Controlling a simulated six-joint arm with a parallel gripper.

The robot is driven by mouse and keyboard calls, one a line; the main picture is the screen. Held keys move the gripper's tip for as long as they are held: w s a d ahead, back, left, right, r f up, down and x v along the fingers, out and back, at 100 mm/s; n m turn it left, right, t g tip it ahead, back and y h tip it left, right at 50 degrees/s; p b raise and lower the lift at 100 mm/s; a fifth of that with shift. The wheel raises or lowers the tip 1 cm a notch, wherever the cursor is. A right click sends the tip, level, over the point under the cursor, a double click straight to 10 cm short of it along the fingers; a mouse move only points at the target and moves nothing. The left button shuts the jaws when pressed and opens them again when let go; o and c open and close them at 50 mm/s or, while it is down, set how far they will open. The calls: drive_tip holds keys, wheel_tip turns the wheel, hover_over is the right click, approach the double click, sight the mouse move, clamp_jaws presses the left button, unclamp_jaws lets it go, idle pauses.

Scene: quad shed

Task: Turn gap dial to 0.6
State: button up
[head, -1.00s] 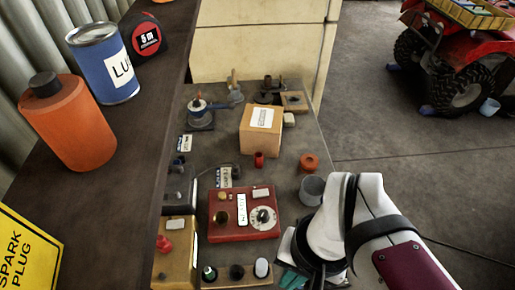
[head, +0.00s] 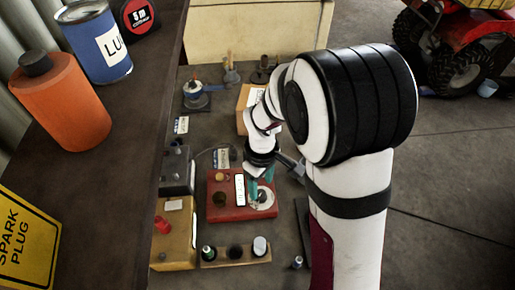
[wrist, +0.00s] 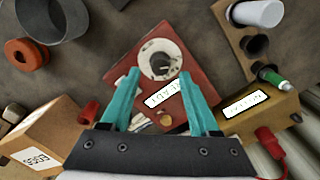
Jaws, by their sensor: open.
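The red box (head: 226,212) stands on the bench in the head view, with a white label on top. Its round white dial (head: 265,203) is partly covered by my gripper (head: 260,186). In the wrist view the red box (wrist: 190,70) shows its white dial (wrist: 145,51) with a black knob (wrist: 160,64) at the centre. My gripper (wrist: 160,73) is open there, its two teal fingers apart and empty. The fingertips appear to either side of the knob's lower part. I cannot tell their height above it. The dial's marks are too small to read.
A cardboard box (head: 244,105) is behind. The wrist view shows a grey cup (wrist: 50,18) and orange ring (wrist: 27,54).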

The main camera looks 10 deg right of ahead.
sight(261, 192)
drive_tip(key=shift+f, duration=1.85)
clamp_jaws()
